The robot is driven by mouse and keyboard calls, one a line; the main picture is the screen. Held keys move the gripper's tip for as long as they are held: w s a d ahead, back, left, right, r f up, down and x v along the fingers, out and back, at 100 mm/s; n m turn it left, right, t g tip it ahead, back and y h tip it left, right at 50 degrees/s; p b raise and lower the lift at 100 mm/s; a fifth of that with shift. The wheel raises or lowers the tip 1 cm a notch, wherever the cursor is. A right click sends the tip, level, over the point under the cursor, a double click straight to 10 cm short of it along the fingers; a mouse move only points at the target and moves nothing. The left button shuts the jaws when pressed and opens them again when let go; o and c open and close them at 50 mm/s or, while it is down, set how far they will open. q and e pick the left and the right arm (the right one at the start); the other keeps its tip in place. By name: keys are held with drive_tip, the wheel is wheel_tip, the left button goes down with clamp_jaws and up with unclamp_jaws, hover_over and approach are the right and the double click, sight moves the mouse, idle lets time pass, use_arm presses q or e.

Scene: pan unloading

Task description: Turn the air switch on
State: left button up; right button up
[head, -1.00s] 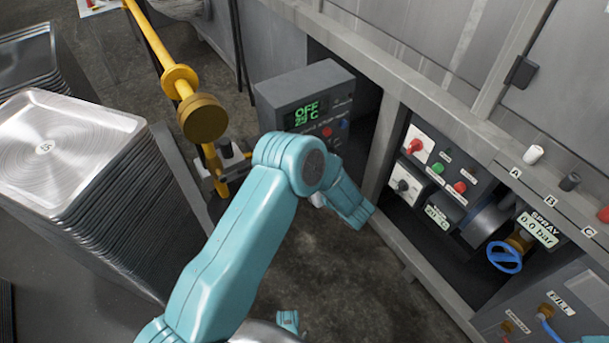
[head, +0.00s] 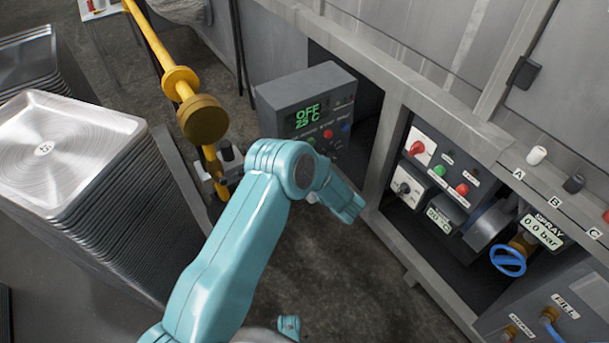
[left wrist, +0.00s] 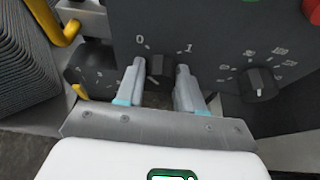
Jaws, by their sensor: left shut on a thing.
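A black knob (left wrist: 159,68) sits on a dark panel (left wrist: 215,30) in the left wrist view, with marks 0 and 1 above it. My left gripper (left wrist: 160,80) has one finger on each side of this knob and is shut on it. The knob's exact pointing direction is hard to read between the fingers. In the head view my left arm reaches toward the grey control box (head: 305,90), whose display reads OFF and 25 C. The fingertips and the held knob are hidden there behind the arm. My right gripper is not in view.
A second black knob (left wrist: 260,84) with a scale is right of the held one. A yellow pipe (head: 157,45) and a tall tray stack (head: 125,215) stand left. Right, a cabinet bay holds a switch panel (head: 440,170) and blue valve wheel (head: 508,260).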

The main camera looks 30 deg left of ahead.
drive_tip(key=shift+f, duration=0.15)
use_arm(q)
drive_tip(key=shift+w+d+f+m+g+y+b, duration=0.15)
drive_tip(key=shift+m+g+y+b, duration=0.75)
drive_tip(key=shift+m+b, duration=1)
drive_tip(key=shift+w+f+m+g+y+b, duration=0.2)
drive_tip(key=shift+m+g+y+b, duration=0.8)
drive_tip(key=shift+m, duration=1.55)
drive_tip(key=shift+w+d+f+m+g+y+b, duration=0.15)
drive_tip(key=shift+m+g+y+b, duration=0.55)
drive_tip(key=shift+m+b, duration=1.25)
use_arm(e)
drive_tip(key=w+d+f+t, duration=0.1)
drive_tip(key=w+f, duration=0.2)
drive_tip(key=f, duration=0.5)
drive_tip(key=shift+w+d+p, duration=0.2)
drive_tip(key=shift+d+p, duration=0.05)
drive_tip(key=shift+p, duration=0.1)
use_arm(q)
drive_tip(key=shift+a+m, duration=0.1)
drive_tip(key=shift+m, duration=0.3)
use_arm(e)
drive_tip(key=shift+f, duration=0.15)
use_arm(q)
drive_tip(key=o, duration=1)
drive_tip(key=shift+o, duration=0.2)
